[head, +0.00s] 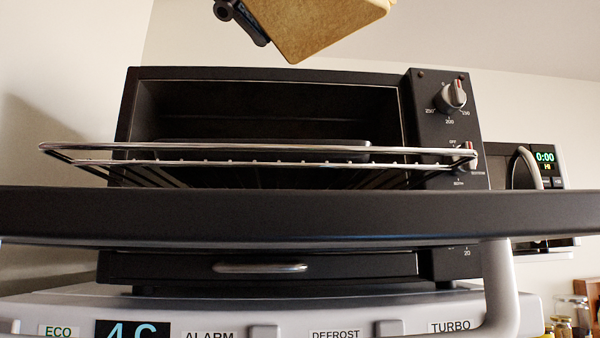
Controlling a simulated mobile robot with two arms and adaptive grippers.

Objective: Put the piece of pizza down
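The piece of pizza appears to be the flat brown-tan piece (325,25) at the top edge of the head view. I see its underside; its upper part is cut off. It is in the air above the front of the open toaster oven. A dark gripper part, apparently my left gripper (240,18), is at its left edge. Most of that gripper is outside the view, so its grip does not show. My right gripper cannot be made out.
The black toaster oven (265,76) has its door (300,215) lowered towards me. A wire rack (250,152) sticks out, with a dark tray (265,143) behind its front bars. The oven stands on a grey appliance (70,303). A microwave (545,158) is at right.

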